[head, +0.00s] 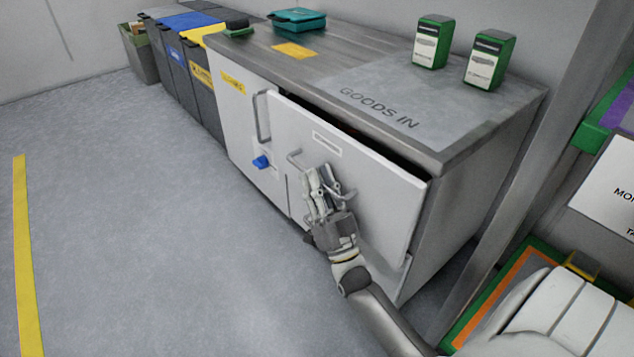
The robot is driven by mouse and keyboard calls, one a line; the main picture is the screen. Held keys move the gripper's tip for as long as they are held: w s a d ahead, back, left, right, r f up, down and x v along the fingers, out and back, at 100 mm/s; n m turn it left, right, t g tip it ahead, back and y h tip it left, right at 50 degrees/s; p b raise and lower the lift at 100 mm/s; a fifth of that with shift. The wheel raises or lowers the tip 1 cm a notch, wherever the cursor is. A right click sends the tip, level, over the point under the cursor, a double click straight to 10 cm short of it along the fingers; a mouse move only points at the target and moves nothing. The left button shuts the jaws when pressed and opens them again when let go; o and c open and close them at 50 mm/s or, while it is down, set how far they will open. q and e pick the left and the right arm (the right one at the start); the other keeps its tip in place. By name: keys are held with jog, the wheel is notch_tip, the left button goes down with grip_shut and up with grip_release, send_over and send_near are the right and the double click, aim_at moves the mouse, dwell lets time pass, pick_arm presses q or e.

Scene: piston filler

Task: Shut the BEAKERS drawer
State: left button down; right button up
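The drawer front (383,197) is a wide white panel under the counter's right part. It stands a little out from the cabinet, with a dark gap along its top edge. Its small label (327,145) is too small to read, so I cannot confirm it says BEAKERS. A bar handle (293,158) sits below the label, partly hidden by my fingers. My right gripper (322,177) is in front of the drawer at this handle, fingers pointing up toward the panel. Whether it grips or only touches the handle is unclear. My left gripper is out of view.
A narrow white door (241,120) with a vertical handle and blue latch (261,162) is left of the drawer. Green cartons (432,43) and a teal case (297,19) stand on the counter (390,80). Bins line the wall at left. The floor (150,240) in front is clear.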

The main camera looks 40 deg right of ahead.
aim_at(333, 171)
jog(key=shift+w+r, duration=0.1)
grip_shut()
jog(key=d, duration=0.4)
jog(key=shift+w+d, duration=0.15)
